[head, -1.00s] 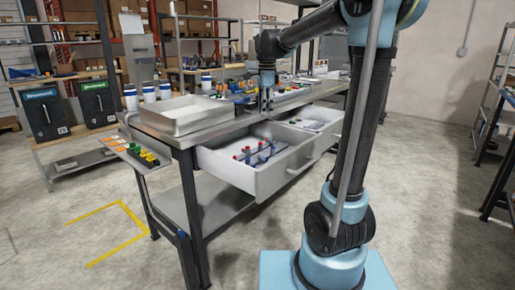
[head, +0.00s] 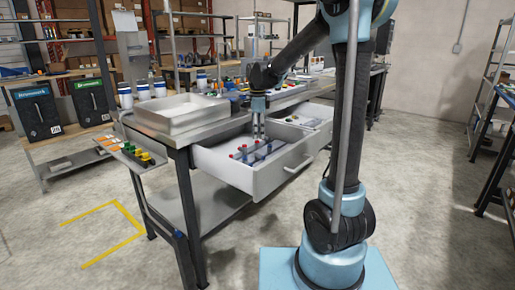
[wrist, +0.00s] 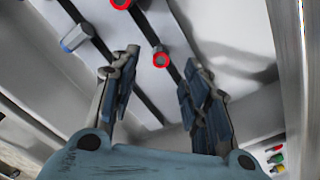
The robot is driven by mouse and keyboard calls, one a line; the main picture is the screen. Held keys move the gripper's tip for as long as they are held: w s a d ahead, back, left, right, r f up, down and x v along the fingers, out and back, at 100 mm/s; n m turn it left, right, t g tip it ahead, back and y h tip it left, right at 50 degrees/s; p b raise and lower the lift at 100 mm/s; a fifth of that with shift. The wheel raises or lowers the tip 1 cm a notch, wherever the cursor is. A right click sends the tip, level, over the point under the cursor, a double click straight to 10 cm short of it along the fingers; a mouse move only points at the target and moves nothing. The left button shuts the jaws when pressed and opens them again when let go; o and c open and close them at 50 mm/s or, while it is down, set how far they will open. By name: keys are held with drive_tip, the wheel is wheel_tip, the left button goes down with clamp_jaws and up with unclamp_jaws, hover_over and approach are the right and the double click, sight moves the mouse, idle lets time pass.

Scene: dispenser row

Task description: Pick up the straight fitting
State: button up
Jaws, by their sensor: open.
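Several small fittings with red or blue ends lie among dark strips in the open drawer (head: 262,181). In the wrist view, a red-ringed fitting (wrist: 161,60) shows end-on between my fingertips. Another red-ended fitting (wrist: 122,3) is at the top edge, and a grey-blue fitting (wrist: 75,39) lies at the upper left. I cannot tell for certain which one is the straight fitting. My gripper (head: 259,132) points down over the back part of the drawer. In the wrist view, its two fingers (wrist: 159,68) are apart with nothing gripped.
A grey tray (head: 180,112) and several white-and-blue cups stand on the bench. A second open drawer (head: 308,113) is just beyond. Small coloured parts (head: 137,155) sit on a side shelf at the left. The drawer walls close in around my gripper.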

sight(257, 141)
drive_tip(key=shift+a+f, duration=0.15)
drive_tip(key=shift+f, duration=2.75)
drive_tip(key=c, duration=0.9)
